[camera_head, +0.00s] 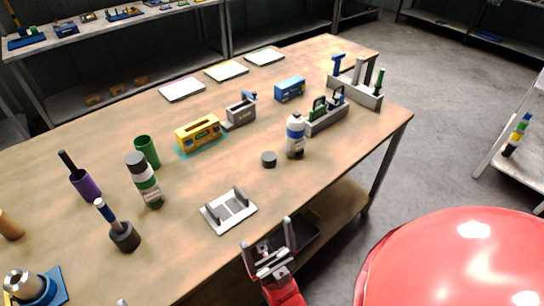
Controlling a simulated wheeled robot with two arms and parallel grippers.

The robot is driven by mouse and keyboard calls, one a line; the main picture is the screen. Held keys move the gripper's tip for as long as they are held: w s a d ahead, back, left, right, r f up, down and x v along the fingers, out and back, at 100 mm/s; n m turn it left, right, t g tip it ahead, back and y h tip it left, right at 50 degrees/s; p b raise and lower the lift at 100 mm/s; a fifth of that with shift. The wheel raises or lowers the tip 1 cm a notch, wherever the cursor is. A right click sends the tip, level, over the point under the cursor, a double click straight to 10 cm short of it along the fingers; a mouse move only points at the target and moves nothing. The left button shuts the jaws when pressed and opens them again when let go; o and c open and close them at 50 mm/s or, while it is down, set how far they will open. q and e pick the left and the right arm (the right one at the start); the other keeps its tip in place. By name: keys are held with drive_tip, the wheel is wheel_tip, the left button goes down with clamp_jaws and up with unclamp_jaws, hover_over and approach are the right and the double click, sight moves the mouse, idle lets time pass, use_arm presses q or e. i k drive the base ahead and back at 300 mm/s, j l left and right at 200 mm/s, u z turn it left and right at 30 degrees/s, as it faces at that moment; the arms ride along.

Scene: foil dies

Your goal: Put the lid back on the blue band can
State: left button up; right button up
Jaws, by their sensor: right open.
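The blue band can (295,141) stands upright on the wooden table, right of the middle. It is white with a blue band near its top and a dark part low down. No dark lid sits on it. A small dark round lid (269,160) lies on the table just left of the can, apart from it. My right gripper (267,235) is open and empty at the table's front edge, nearer than the lid and can, with its fingers apart. Only a pale tip, seemingly of my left gripper (122,301), shows at the bottom edge; its jaws are hidden.
A green band can with a dark lid (145,182) stands at left. A grey rack (326,120) stands behind the blue band can. The table (335,190) is clear to the can's front right.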

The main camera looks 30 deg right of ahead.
sight(296, 138)
drive_tip(key=k+l, duration=0.1)
drive_tip(key=l, duration=0.5)
drive_tip(key=k+l+z, duration=0.1)
drive_tip(key=l, duration=0.5)
drive_tip(key=k+l, duration=0.15)
drive_tip(key=l, duration=1.05)
drive_tip(key=k+z, duration=0.05)
drive_tip(key=k, duration=0.05)
